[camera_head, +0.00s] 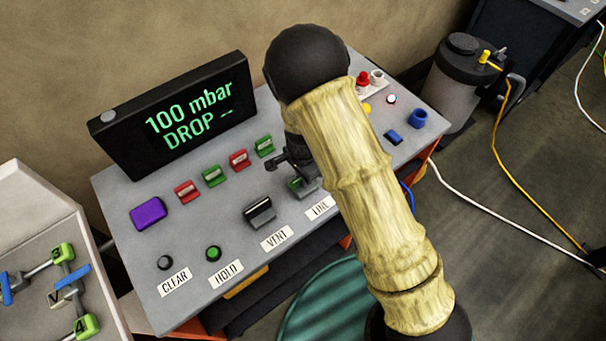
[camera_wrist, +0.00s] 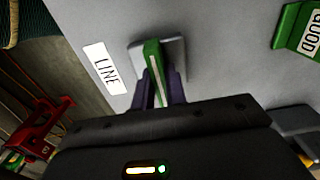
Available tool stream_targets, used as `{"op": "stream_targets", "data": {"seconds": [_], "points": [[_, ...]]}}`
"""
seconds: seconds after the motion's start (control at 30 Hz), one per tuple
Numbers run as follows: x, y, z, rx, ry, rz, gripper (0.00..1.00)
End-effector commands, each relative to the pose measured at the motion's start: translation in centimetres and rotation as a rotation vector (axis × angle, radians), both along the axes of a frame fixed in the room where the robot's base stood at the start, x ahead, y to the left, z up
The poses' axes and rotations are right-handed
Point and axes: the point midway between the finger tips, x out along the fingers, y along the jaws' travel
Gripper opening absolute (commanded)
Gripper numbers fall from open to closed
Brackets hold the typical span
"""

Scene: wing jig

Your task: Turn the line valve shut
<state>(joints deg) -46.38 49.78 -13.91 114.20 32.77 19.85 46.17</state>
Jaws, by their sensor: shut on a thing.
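The line valve has a green lever (camera_wrist: 153,64) on a grey base plate, beside the LINE label (camera_wrist: 105,68) in the wrist view. In the head view the green lever (camera_head: 297,184) shows above the LINE label (camera_head: 320,207), partly covered by my gripper and arm. My gripper (camera_wrist: 160,88) is shut on the green lever, with its dark fingers on either side of it. In the head view my gripper (camera_head: 293,163) is at the valve, mostly hidden behind my arm.
The panel (camera_head: 235,285) holds a display (camera_head: 180,118) reading "100 mbar DROP --". A VENT lever (camera_head: 259,211) stands left of the line valve, with HOLD (camera_head: 213,253) and CLEAR (camera_head: 165,262) buttons further left. Red and green tags (camera_head: 238,159) stand behind. A canister (camera_head: 460,80) is at the right.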

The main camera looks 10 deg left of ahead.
Motion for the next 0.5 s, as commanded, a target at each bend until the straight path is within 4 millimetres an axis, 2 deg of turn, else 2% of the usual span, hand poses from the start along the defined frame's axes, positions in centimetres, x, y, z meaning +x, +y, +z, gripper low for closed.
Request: {"op": "stream_targets", "data": {"seconds": [0.47, 0.5], "points": [[0.06, 0.02, 0.05, 0.001, -0.002, -0.026, 0.0], [0.06, 0.02, 0.05, 0.002, -0.001, -0.026, 0.16]]}}
